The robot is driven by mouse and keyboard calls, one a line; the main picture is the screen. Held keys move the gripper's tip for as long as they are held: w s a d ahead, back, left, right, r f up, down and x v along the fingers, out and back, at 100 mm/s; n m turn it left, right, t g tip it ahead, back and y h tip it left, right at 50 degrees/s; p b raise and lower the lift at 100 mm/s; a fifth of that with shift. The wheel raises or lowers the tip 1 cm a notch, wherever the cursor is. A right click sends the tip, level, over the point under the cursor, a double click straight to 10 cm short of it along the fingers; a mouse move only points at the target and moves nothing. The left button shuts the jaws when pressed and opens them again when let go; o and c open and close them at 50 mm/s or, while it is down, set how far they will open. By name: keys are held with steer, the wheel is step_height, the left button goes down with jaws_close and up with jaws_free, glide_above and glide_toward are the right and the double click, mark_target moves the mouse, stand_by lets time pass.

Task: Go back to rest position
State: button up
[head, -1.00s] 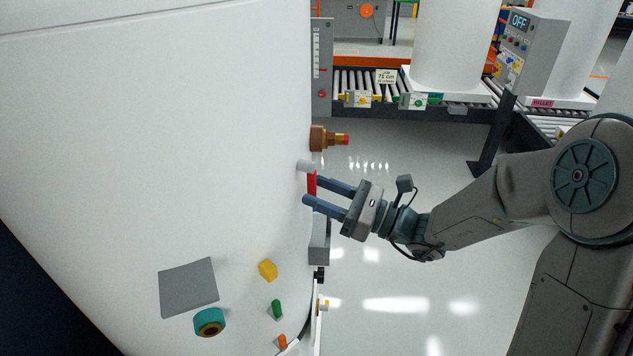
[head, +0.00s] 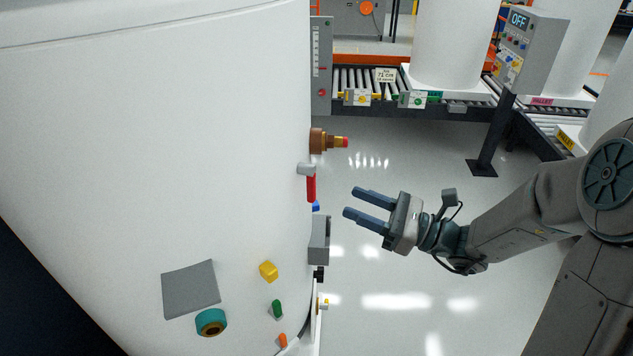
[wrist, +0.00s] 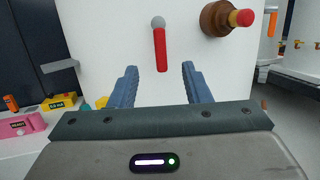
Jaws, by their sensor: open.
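My gripper (head: 368,204) is open and empty in the head view, in free air to the right of the large white tank (head: 150,150). Its two blue fingers point left toward the tank's side, apart from it. A red lever handle (head: 311,187) with a grey hub hangs down on the tank's side, left of and a little above the fingertips. In the wrist view the red handle (wrist: 160,50) shows upright ahead, beyond the gap between the open fingers (wrist: 158,78). Nothing is between the fingers.
A brass fitting with a red tip (head: 328,140) sticks out above the lever. A grey box (head: 319,240) is on the tank below it. A roller conveyor (head: 450,108) and a control box reading OFF (head: 528,48) stand behind. The floor (head: 400,290) below the gripper is clear.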

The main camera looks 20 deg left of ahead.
steer(key=shift+d, duration=0.1)
steer(key=s+d+f+n+g+h, duration=0.2)
steer(key=s+d+n+h, duration=0.1)
steer(key=s+n+h, duration=0.3)
steer(key=s+d+f+n+g+h, duration=0.2)
steer(key=s+d+f+n+h, duration=0.1)
steer(key=s+n+h, duration=0.3)
steer(key=d+r+n+t+h, duration=0.1)
steer(key=d+n+t+h, duration=0.2)
steer(key=d, duration=0.5)
steer(key=s+d+r+n+t+h, duration=0.1)
steer(key=d+r+n+t+h, duration=0.1)
steer(key=d+h, duration=0.3)
steer(key=d+n+t, duration=0.1)
steer(key=d, duration=0.1)
steer(key=shift+s+d+n+t, duration=0.25)
steer(key=shift+d+n+t, duration=0.05)
steer(key=shift+d, duration=0.05)
